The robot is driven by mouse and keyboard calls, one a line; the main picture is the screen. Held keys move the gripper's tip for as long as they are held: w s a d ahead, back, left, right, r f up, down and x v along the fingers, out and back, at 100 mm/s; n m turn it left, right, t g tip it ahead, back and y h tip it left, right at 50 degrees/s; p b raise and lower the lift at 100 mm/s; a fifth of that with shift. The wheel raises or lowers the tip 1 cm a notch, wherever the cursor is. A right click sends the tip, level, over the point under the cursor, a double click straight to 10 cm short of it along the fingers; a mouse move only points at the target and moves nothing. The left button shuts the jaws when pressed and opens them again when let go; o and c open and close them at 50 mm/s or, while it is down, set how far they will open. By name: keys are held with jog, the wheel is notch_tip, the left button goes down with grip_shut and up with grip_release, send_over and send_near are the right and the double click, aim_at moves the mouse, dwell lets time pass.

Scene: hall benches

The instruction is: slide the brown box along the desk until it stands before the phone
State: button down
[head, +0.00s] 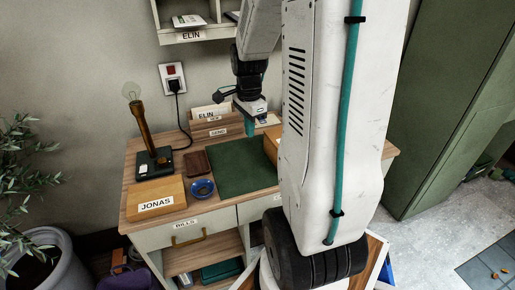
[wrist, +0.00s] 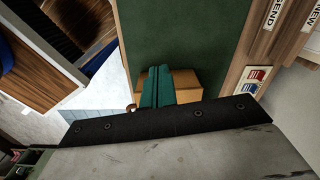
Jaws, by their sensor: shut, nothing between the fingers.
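A brown box (head: 271,146) stands on the desk at the right edge of the green mat, mostly hidden behind my arm in the head view. In the wrist view the brown box (wrist: 184,86) lies behind my fingers. My gripper (head: 250,128) points down over the back of the mat with its teal fingers shut and empty. In the wrist view my gripper (wrist: 156,86) overlaps the box; I cannot tell whether they touch. I cannot make out the phone in either view; my arm hides the right part of the desk.
The green mat (head: 230,168) is bare in its middle. A lamp (head: 151,158), a JONAS block (head: 155,196), a blue dish (head: 202,188) and a dark brown wallet-like item (head: 196,163) stand left of it. A labelled wooden organizer (head: 212,127) stands at the back. A green cabinet (head: 440,120) is at right.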

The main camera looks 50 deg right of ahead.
jog(key=d+f+m, duration=0.1)
jog(key=f, duration=0.3)
jog(key=d+f, duration=0.1)
jog(key=f, duration=0.3)
jog(key=d+f+m, duration=0.1)
jog(key=f, duration=0.3)
jog(key=shift+s+d+f+m, duration=0.15)
jog(key=shift+s+f+m, duration=0.05)
jog(key=shift+f+m, duration=0.1)
jog(key=d, duration=0.1)
jog(key=s+d, duration=0.1)
jog(key=shift+s+d+f, duration=0.1)
jog(key=shift+s+d, duration=0.2)
jog(key=shift+d, duration=0.1)
jog(key=shift+s+d, duration=0.25)
jog(key=shift+d, duration=0.1)
